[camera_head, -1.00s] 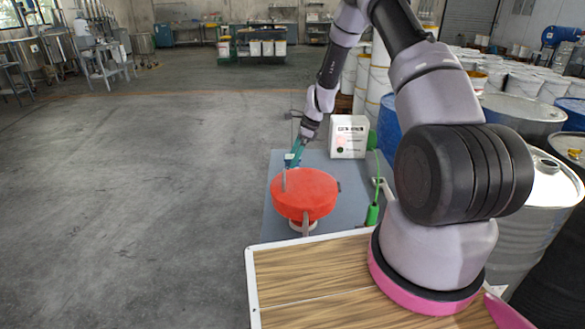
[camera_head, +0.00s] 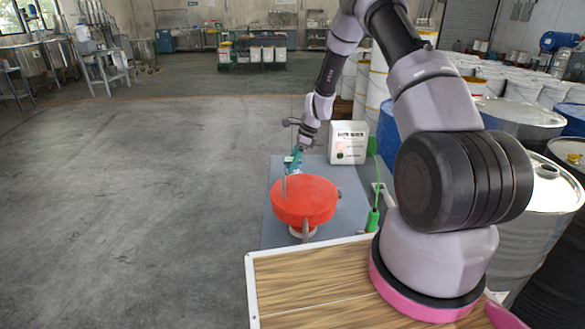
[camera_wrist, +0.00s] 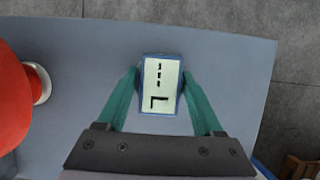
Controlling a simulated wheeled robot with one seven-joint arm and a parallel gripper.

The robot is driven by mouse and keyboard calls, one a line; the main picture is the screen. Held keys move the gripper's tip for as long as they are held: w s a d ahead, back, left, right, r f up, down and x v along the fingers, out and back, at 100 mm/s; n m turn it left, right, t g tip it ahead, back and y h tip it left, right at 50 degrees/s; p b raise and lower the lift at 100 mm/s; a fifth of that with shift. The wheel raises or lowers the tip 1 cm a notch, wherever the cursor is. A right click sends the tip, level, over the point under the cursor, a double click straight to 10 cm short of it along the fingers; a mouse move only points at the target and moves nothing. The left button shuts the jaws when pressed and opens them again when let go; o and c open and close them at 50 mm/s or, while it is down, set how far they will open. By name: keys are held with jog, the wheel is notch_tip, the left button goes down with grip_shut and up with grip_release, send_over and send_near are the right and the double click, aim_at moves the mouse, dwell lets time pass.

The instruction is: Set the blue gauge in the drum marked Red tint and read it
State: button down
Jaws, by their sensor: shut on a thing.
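My gripper (camera_head: 292,160) has teal fingers and is shut on the blue gauge (camera_wrist: 144,63). In the wrist view the gauge has a blue case and a pale screen with dark marks, too small to read surely. A thin grey rod (camera_head: 284,186) hangs below the gripper in the head view, over the left edge of a thick red round thing (camera_head: 308,198). I cannot tell whether the rod touches it. The red thing also shows at the left of the wrist view (camera_wrist: 12,95). No Red tint label is readable on it.
A grey table top (camera_head: 345,205) lies under the red thing. A wood-topped surface (camera_head: 310,285) is in front.

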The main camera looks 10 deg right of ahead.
notch_tip(320, 180, up, 20)
dwell(0.6)
jog(key=shift+f, duration=0.1)
